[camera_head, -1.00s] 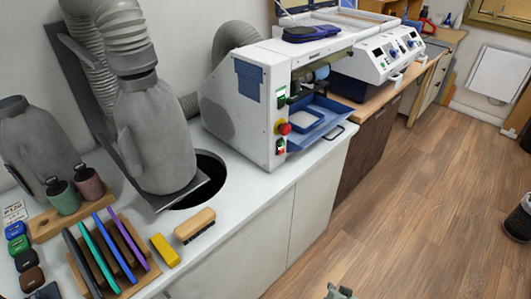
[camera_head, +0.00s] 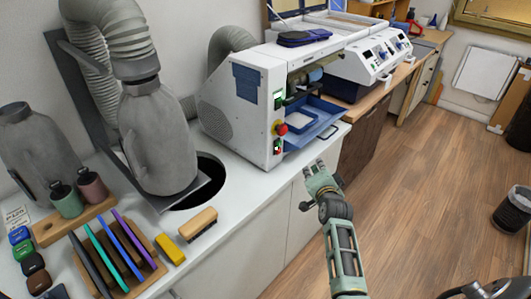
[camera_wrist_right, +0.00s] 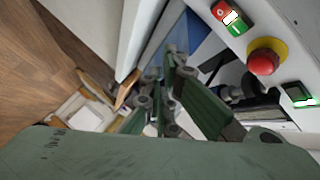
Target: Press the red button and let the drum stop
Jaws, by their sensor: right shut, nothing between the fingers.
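The red button (camera_head: 282,129) sits on a yellow base on the front panel of the white machine (camera_head: 240,110). In the right wrist view the red button (camera_wrist_right: 263,62) shows clear and uncovered at the upper right. My right gripper (camera_head: 319,172) is shut and empty, in front of the cabinet, below and to the right of the button and apart from it. In the right wrist view my gripper fingers (camera_wrist_right: 172,88) point towards the machine. The drum (camera_head: 309,76) is partly hidden in the machine's opening; I cannot tell whether it turns. My left gripper is not in view.
A red-and-green switch (camera_head: 277,146) lies below the button and a green switch (camera_head: 279,98) above it. A blue tray (camera_head: 315,120) juts out beside the panel, close above my right gripper.

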